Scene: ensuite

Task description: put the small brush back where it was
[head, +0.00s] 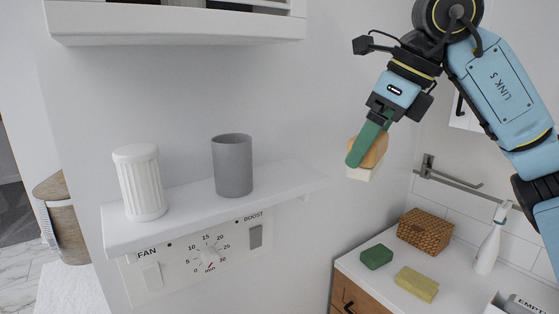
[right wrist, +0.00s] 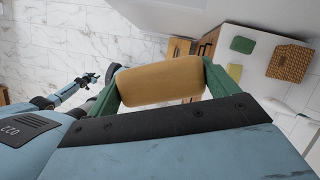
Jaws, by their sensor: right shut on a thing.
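The small brush (head: 377,151) has a tan wooden back and pale bristles that face down in the head view. My right gripper (head: 371,143) is shut on it, with one green finger in front of the brush. They are in the air, right of the wall shelf and above the counter. In the right wrist view the tan back (right wrist: 160,80) spans between the two green fingers; the bristles are hidden there. My left gripper (right wrist: 90,78) shows small and far off in the right wrist view, and its jaws are too small to read.
A white wall shelf (head: 280,183) holds a fluted white holder (head: 141,183) and a grey cup (head: 233,165); its right end is bare. A higher shelf (head: 180,27) hangs above. The counter (head: 375,285) bears a green block (head: 377,256), a yellow sponge (head: 417,284), a wicker box (head: 425,229) and a white bottle (head: 489,245).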

